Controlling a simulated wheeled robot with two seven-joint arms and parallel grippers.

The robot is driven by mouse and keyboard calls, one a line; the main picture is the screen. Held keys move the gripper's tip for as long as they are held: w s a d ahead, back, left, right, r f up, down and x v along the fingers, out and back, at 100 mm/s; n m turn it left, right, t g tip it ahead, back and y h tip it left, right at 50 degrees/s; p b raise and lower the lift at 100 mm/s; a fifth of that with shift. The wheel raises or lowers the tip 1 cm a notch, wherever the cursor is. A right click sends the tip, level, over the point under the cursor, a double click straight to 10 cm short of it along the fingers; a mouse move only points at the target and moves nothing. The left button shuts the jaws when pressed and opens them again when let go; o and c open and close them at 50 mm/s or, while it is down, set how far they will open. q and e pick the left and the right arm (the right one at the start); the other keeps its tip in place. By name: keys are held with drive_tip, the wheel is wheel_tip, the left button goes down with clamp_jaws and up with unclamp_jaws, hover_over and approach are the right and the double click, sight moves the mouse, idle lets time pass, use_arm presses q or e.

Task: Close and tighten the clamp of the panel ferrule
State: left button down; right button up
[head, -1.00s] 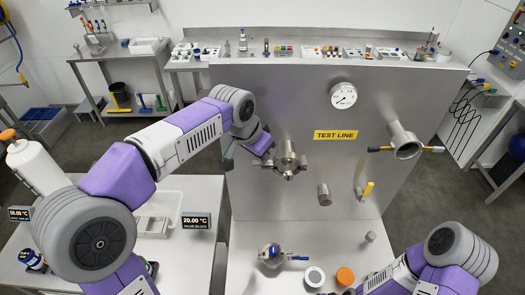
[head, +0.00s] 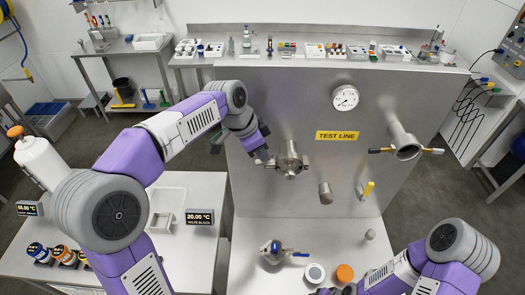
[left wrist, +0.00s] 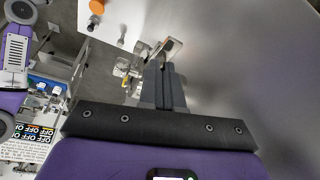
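The panel ferrule with its metal clamp (head: 290,160) sticks out of the steel panel left of the TEST LINE label. The clamp sits around the ferrule; whether it is fully closed or tight is too small to tell. My left gripper (head: 262,156) is at the clamp's left side, its fingertips very near or touching it. In the left wrist view, the gripper fingers (left wrist: 164,82) lie close together and look shut, with shiny clamp metal (left wrist: 167,48) just beyond the tips. No held object shows. My right gripper (head: 327,290) is at the bottom edge, mostly hidden.

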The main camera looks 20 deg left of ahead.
use_arm(q)
drive_tip(key=c, duration=1.6)
unclamp_jaws()
drive_tip(key=shift+a, duration=0.1)
drive_tip(key=shift+r, duration=0.1)
drive_tip(key=v, duration=0.7)
drive_tip(key=shift+r, duration=0.15)
drive_tip(key=shift+s+a, duration=0.1)
drive_tip(key=shift+s, duration=0.05)
